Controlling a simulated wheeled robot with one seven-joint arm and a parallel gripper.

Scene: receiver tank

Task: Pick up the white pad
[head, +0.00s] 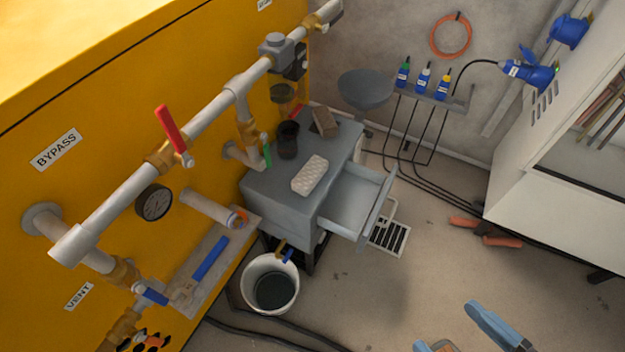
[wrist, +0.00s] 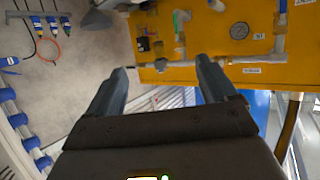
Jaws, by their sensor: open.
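The white pad (head: 310,174), with a quilted surface, lies flat on top of the grey cabinet (head: 268,190), near the edge above its open drawer (head: 352,205). My gripper (head: 445,325) is at the bottom right of the head view, partly cut off by the frame, well apart from the pad. In the wrist view my gripper (wrist: 162,70) is open, with nothing between its fingers. I cannot make out the pad in the wrist view.
A dark cup (head: 288,140) and a brown block (head: 325,121) stand on the cabinet behind the pad. The pipe with a red lever (head: 170,130) runs along the yellow tank at left. A white bucket (head: 270,284) stands below. Floor right of the drawer is mostly clear.

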